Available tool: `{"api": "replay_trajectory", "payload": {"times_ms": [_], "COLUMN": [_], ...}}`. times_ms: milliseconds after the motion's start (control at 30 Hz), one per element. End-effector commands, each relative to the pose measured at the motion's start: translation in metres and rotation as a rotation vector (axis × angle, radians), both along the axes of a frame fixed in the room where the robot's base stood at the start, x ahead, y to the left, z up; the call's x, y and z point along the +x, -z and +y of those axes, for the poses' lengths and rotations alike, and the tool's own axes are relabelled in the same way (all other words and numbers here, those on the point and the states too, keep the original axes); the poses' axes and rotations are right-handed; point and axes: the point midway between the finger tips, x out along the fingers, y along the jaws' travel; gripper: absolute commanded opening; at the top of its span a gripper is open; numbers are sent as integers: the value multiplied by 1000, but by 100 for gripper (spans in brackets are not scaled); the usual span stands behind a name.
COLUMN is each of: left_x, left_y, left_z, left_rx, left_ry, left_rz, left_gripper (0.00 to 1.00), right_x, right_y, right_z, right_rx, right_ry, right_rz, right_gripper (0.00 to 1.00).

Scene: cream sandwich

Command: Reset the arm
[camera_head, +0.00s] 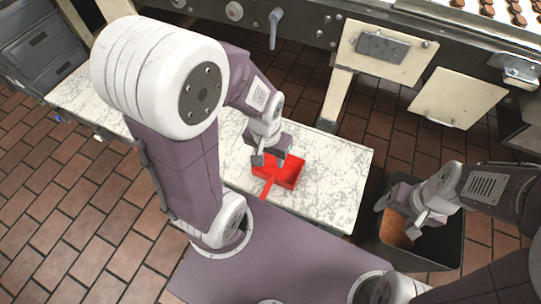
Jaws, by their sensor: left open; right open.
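My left gripper (271,158) is open above a red dustpan-like tray (289,174) with a handle, which lies on the white marbled table. I cannot tell whether the fingers touch the tray. My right gripper (402,222) is open over a dark bin at the right. A brown piece (396,229) shows right by the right gripper, at the bin's opening; I cannot tell whether it lies in the bin or touches the fingers.
The white marbled table (338,170) has bare room right of the tray. The dark bin (443,247) stands on the brick-tiled floor. A conveyor machine with cream panels (383,52) runs along the back. Grey drawers (40,45) stand at the far left.

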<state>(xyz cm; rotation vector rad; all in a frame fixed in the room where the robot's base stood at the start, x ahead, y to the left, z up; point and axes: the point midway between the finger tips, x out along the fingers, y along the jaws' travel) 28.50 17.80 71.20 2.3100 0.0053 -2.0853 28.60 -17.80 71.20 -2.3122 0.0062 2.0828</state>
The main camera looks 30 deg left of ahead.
Motion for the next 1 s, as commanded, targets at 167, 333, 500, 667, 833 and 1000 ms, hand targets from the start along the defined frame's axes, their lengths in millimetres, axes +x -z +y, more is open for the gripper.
{"api": "replay_trajectory", "payload": {"times_ms": [167,333,500,667,833,1000], "left_x": [0,0,1,1,1,1], "left_y": [0,-14,-76,-161,-222,-219], "left_z": [0,0,0,0,0,0], "left_rx": [0,0,0,0,0,0], "left_ry": [0,0,0,0,0,0], "left_rz": [0,-1,-2,-2,-3,-2], "left_gripper": [45,45,45,45,45,45], "right_x": [0,0,0,0,0,0], "right_y": [0,-14,-75,-161,-222,-219], "right_z": [0,0,0,0,0,0], "right_rx": [0,0,0,0,0,0], "right_ry": [0,0,0,0,0,0], "right_rz": [0,0,0,-1,-1,0], "right_gripper": [71,71,71,71,71,71]}}
